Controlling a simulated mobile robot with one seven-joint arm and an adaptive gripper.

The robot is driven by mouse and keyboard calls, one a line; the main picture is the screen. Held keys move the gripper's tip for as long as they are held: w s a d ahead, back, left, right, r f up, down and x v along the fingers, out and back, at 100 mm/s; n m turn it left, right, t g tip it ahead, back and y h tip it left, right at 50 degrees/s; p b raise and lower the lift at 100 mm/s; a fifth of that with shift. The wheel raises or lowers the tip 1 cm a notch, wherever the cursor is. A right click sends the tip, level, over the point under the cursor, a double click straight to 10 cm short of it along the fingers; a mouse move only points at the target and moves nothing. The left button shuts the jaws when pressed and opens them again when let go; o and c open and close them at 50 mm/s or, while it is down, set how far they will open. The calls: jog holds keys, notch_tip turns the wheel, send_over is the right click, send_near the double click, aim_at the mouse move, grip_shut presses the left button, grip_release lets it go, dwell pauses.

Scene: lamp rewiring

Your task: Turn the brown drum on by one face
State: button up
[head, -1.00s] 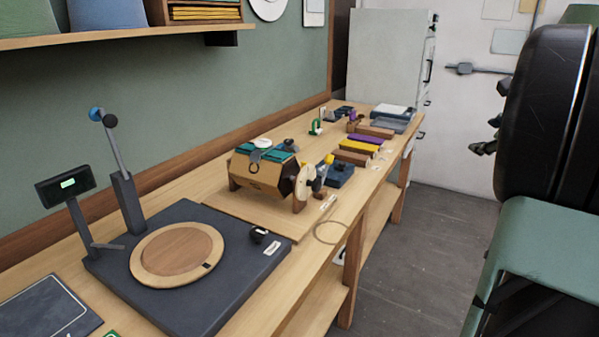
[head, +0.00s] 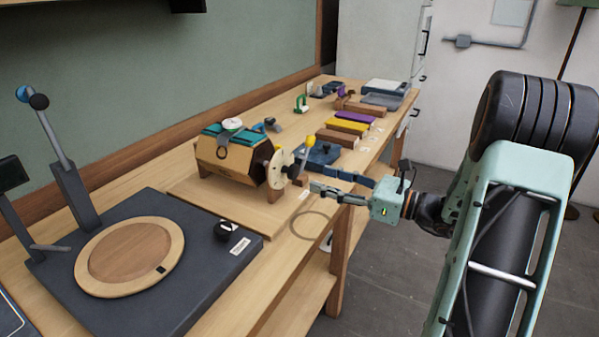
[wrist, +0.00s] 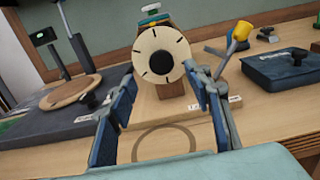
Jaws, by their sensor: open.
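The brown drum (head: 228,157) is a faceted barrel lying on its side in a wooden cradle (head: 272,193) on the bench. A teal pad (head: 215,130) with a white round item (head: 232,124) lies on its top. A cream disc with dark tick marks (head: 281,168) covers its near end and shows face-on in the wrist view (wrist: 161,54). A lever with a yellow knob (head: 308,142) stands just right of the disc. My gripper (head: 322,190) is open and empty, in front of and to the right of the disc; its fingers (wrist: 162,100) frame the disc's lower part in the wrist view.
A dark turntable base with a wooden disc (head: 130,256) stands at the near left. A blue case (head: 318,155) and brown, yellow and purple blocks (head: 347,126) lie behind my gripper. A flat ring (head: 310,225) marks the bench front.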

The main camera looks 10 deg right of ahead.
aim_at(296, 173)
jog(key=x, duration=0.7)
jog(key=shift+w+a, duration=0.25)
jog(key=shift+w, duration=0.05)
jog(key=shift+c, duration=0.2)
jog(key=c, duration=1.1)
jog(key=shift+f+n+b, duration=0.15)
jog(key=shift+n+b, duration=0.25)
jog(key=shift+b, duration=0.2)
jog(key=n+b, duration=0.5)
jog(key=b, duration=0.1)
jog(key=shift+s+f+n, duration=0.15)
jog(key=shift+n, duration=0.15)
jog(key=n+b, duration=0.4)
jog(key=b, duration=0.1)
jog(key=shift+a, duration=0.1)
jog(key=shift+n+b, duration=0.7)
jog(key=shift+b, duration=0.2)
